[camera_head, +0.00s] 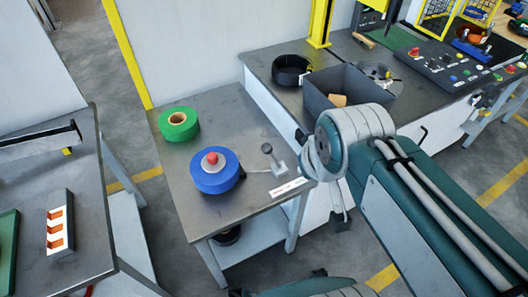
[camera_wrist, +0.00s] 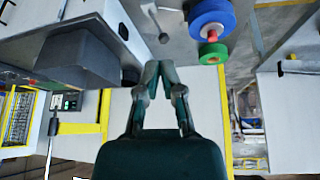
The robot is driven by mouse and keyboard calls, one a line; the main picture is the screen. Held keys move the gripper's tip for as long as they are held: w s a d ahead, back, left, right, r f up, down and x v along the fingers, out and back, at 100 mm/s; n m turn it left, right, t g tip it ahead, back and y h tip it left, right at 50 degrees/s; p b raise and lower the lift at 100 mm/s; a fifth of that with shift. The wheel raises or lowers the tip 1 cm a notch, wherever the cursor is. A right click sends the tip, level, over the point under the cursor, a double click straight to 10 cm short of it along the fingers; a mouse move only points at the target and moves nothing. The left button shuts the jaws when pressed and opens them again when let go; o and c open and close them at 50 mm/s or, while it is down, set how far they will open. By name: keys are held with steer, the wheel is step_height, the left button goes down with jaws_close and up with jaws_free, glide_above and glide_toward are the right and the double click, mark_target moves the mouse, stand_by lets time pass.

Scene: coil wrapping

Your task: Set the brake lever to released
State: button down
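The brake lever (camera_head: 272,156) has a dark round knob on a thin stem and a pale bracket. It stands near the right edge of the small grey table (camera_head: 178,168), beside a blue roll (camera_head: 217,179) topped by a red knob. In the wrist view the brake lever (camera_wrist: 163,38) shows above the fingertips, left of the blue roll (camera_wrist: 210,17). My gripper (camera_wrist: 159,66) is empty, its fingertips drawn together, apart from the lever. In the head view my arm is right of the lever; its fingers cannot be made out clearly there.
A green roll (camera_head: 179,123) lies behind the blue one. A grey bin (camera_head: 318,95), a black coil (camera_head: 291,68) and a control panel (camera_head: 446,66) occupy the bench at back right. Another table (camera_head: 84,240) stands left, across a floor gap.

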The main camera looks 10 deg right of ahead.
steer(key=w+a+f+n+g, duration=0.1)
steer(key=w+f+n, duration=0.3)
steer(key=w, duration=0.4)
steer(key=w+a+f+n+g, duration=0.1)
steer(key=w+a+f+n, duration=0.3)
steer(key=w+n, duration=0.2)
steer(key=w+a+f+n+g, duration=0.1)
steer(key=w+a+f+n, duration=0.2)
steer(key=w, duration=0.7)
steer(key=shift+a+f+n, duration=0.25)
steer(key=shift+f+n, duration=0.5)
steer(key=shift+n, duration=0.35)
steer(key=shift+w, duration=0.1)
glide_above(273, 157)
steer(key=a, duration=0.5)
steer(key=s+x, duration=0.2)
steer(key=x, duration=0.6)
steer(key=shift+w+f, duration=0.35)
steer(key=shift+w, duration=0.15)
steer(key=shift+g, duration=0.3)
